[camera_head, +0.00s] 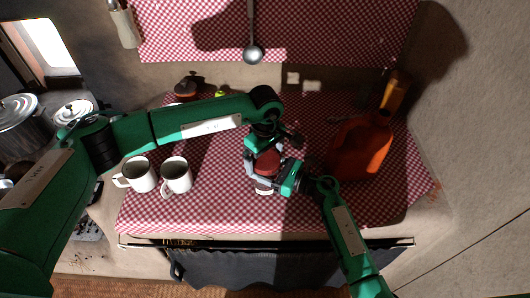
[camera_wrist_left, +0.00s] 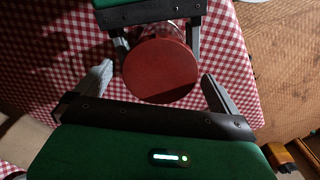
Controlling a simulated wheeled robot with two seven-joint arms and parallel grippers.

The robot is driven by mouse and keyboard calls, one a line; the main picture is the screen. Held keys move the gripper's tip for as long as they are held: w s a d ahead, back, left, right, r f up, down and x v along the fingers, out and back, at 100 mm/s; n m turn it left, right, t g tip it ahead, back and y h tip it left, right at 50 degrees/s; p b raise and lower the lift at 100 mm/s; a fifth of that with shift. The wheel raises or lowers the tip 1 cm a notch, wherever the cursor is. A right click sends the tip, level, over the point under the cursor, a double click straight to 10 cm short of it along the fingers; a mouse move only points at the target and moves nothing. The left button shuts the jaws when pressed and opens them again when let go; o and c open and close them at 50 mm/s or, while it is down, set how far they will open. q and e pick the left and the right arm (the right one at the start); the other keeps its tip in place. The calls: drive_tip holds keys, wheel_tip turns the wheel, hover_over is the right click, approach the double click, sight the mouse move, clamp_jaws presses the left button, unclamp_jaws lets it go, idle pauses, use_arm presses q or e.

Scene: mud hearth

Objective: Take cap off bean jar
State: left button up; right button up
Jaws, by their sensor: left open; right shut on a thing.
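The bean jar (camera_head: 265,187) stands on the red checked cloth in the middle of the head view, partly covered by both grippers. Its round red cap (camera_wrist_left: 160,71) fills the middle of the left wrist view and is on the jar. My left gripper (camera_wrist_left: 157,74) is open, with one finger on each side of the cap and visible gaps between. In the head view my left gripper (camera_head: 264,157) is over the jar's top. My right gripper (camera_head: 270,179) comes from the lower right and is shut on the jar's body, below the cap.
Two white mugs (camera_head: 140,174) (camera_head: 176,176) stand left of the jar. A ladle (camera_head: 253,53) hangs at the back. The cloth's front edge is close to the jar.

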drive_tip(key=shift+f, duration=0.1)
use_arm(q)
drive_tip(key=c, duration=1.1)
drive_tip(key=n, duration=1.3)
drive_tip(key=shift+r, duration=0.1)
drive_tip(key=shift+r, duration=0.2)
drive_tip(key=shift+r, duration=0.9)
